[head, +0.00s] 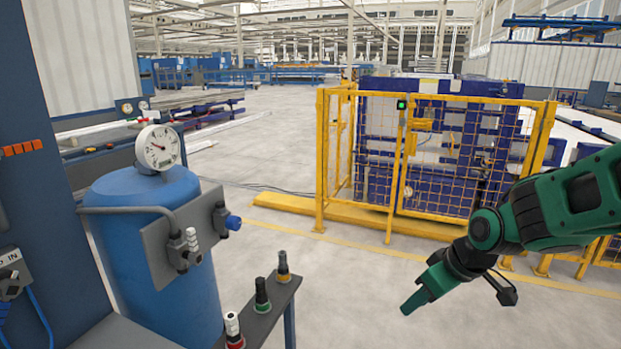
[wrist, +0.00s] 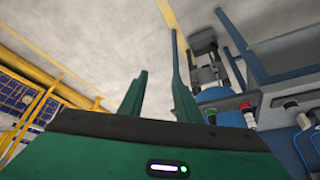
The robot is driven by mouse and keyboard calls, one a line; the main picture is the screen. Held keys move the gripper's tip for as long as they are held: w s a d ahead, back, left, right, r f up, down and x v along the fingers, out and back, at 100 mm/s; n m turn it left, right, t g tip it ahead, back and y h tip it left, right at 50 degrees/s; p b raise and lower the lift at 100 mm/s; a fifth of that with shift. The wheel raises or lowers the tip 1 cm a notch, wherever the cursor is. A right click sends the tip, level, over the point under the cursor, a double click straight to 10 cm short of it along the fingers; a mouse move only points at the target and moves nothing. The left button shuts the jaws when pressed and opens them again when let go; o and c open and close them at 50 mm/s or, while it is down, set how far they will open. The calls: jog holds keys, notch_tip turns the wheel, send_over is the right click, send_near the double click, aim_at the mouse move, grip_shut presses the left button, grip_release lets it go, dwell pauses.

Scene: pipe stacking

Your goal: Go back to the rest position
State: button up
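My gripper (head: 415,300) is at the end of my green arm, at the right of the head view, pointing down and left over bare floor. In the wrist view its two green fingers (wrist: 158,73) stand apart with a gap between them. Nothing shows between the fingers, so the gripper is open and empty. It is clear of the narrow dark shelf (head: 268,322) and touches nothing that I can see.
Small upright pipe-like pieces with an orange base (head: 283,264), a green base (head: 262,293) and a red base (head: 233,328) stand on the shelf. A blue tank (head: 150,265) with a gauge (head: 158,147) stands left. A yellow fence (head: 322,150) stands behind the arm.

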jog(key=s+d+r+m+g+h, duration=0.1)
jog(key=s+d+r+m+g, duration=0.1)
jog(key=s+d+m, duration=0.4)
jog(key=s+d+r+m+g+h, duration=0.1)
jog(key=s+d+m, duration=0.5)
jog(key=s+d, duration=0.6)
jog(key=s+r+g, duration=0.1)
jog(key=s, duration=0.4)
jog(key=shift+s+m+h, duration=0.2)
jog(key=shift+m+h, duration=0.1)
jog(key=shift+w, duration=0.15)
jog(key=shift+w+f, duration=0.15)
jog(key=shift+w, duration=0.35)
dwell(4.8)
